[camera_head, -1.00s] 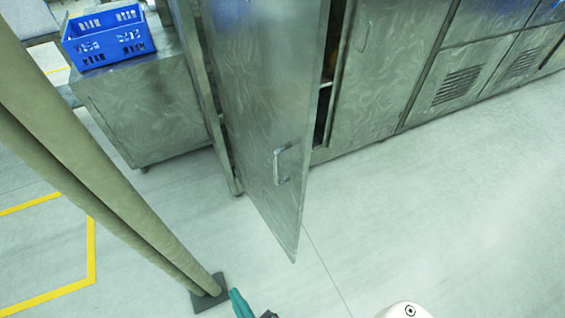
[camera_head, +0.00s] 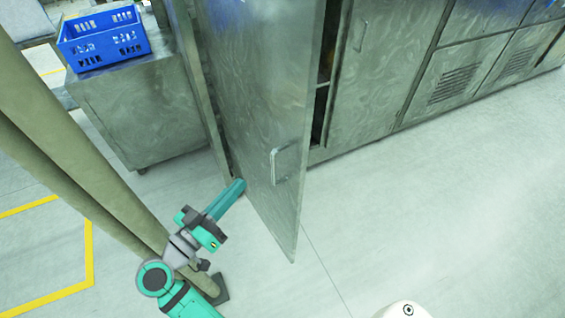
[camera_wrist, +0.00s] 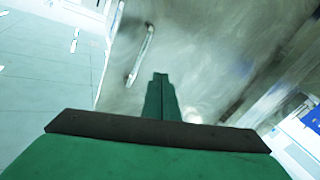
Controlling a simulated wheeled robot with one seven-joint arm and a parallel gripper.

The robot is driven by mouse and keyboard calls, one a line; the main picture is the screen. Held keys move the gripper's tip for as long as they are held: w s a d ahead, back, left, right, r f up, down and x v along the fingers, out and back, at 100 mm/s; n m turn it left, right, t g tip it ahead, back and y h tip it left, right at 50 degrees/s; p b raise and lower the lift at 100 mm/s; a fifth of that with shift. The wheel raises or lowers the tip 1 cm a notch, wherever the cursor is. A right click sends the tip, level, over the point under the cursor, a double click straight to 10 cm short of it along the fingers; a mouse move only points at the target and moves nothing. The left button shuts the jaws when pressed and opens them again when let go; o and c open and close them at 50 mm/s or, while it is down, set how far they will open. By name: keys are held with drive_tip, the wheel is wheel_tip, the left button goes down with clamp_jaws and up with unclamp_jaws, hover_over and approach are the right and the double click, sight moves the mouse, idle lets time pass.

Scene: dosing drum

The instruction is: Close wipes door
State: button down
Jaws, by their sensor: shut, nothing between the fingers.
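The wipes door appears to be the tall metal door (camera_head: 262,120) that stands open in the head view, swung out from the cabinet. Its bar handle (camera_head: 284,163) faces my side. My gripper (camera_head: 238,187) is shut and empty, with its teal fingers pointing at the door's outer face, low and to the left of the handle. In the wrist view the shut fingertips (camera_wrist: 160,78) show before the metal door face (camera_wrist: 195,65), with the handle (camera_wrist: 141,55) up and to the left. I cannot tell whether the tips touch the door.
A closed metal door (camera_head: 378,80) stands right of the opening. A blue crate (camera_head: 103,42) sits on a low metal cabinet (camera_head: 140,110) at left. A tan post (camera_head: 75,150) rises beside my arm. The floor (camera_head: 430,190) at right is clear.

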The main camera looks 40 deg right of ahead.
drive_tip(key=s+a+r+m+g, duration=0.35)
drive_tip(key=r+m+g, duration=0.25)
drive_tip(key=m, duration=0.2)
approach(295, 158)
drive_tip(key=shift+g, duration=0.3)
drive_tip(key=d, duration=0.5)
drive_tip(key=shift+s, duration=0.15)
drive_tip(key=shift+d, duration=0.75)
